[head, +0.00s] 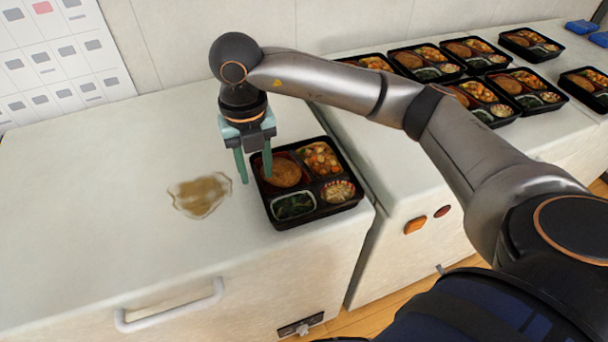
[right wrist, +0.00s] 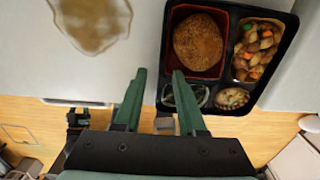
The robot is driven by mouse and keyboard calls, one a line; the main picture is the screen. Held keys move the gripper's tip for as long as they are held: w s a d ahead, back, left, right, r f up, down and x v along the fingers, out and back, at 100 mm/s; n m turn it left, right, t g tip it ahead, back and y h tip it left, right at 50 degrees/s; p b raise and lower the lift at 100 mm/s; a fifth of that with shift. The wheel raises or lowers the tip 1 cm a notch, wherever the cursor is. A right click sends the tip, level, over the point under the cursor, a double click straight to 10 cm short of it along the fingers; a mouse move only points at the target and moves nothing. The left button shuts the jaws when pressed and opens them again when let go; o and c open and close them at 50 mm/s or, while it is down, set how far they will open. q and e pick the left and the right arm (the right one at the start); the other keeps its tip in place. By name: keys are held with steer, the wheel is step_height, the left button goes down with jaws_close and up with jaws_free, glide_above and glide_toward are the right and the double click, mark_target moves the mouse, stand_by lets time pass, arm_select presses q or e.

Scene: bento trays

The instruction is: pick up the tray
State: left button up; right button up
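A black bento tray (head: 305,214) with four compartments of food sits flat at the right end of the left white counter. My right gripper (head: 255,177) points down at the tray's left side, with its green fingers apart. In the head view one finger is left of the tray and the other overlaps its left part. I cannot tell whether a finger touches the tray.
A brown stain or spill (head: 200,195) lies on the counter left of the tray. Several more filled trays (head: 505,113) stand on the right counter, with blue items (head: 582,27) at the far right. A narrow gap separates the counters. The left counter is otherwise clear.

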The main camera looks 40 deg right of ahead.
mark_target(259, 187)
steer(key=shift+f, duration=2)
jaws_close()
steer(key=shift+r, duration=0.1)
